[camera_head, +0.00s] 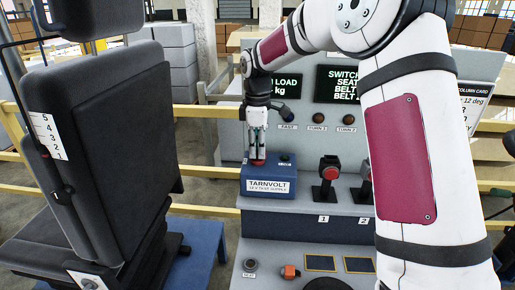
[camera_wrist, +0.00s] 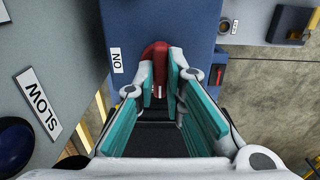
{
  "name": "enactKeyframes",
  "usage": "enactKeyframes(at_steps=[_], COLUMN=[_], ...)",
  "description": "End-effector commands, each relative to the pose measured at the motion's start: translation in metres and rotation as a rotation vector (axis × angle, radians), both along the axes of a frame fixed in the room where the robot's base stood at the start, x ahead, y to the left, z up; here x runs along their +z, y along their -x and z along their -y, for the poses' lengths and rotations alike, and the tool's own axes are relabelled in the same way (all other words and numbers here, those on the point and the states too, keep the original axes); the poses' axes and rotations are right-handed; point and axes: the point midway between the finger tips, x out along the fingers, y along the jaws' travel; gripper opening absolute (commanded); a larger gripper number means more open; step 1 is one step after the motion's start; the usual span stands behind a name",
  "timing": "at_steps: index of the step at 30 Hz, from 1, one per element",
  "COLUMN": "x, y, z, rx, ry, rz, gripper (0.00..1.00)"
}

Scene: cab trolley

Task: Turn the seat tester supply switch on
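The seat tester supply is a blue box (camera_head: 268,184) labelled TARNVOLT, standing on the grey console. Its red switch part (camera_head: 258,162) is on top, directly under my gripper (camera_head: 258,155). In the wrist view, the red switch part (camera_wrist: 157,52) shows between and behind the tips of my gripper (camera_wrist: 162,82). The fingers are parted, one on each side of it. I cannot tell whether they press on it. An ON label (camera_wrist: 117,60) lies to the left of the switch part there. A small dark green button or lamp (camera_head: 285,157) is on the box top.
Two red-topped levers stand right of the box, the nearer being lever 1 (camera_head: 329,172). The console's back panel (camera_head: 310,135) with screens and knobs rises behind. A black seat (camera_head: 105,150) stands at the left. An orange knob (camera_head: 289,272) is on the lower console.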

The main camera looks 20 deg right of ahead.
Motion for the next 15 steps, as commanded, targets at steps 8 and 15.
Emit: enactKeyframes(at_steps=[8, 15], x=[0.0004, 0.0005], y=[0.0001, -0.0003], z=[-0.0001, -0.0004], rx=[-0.007, -0.082], ry=[0.000, 0.000], rz=[0.000, 0.001], gripper=[0.00, 0.00])
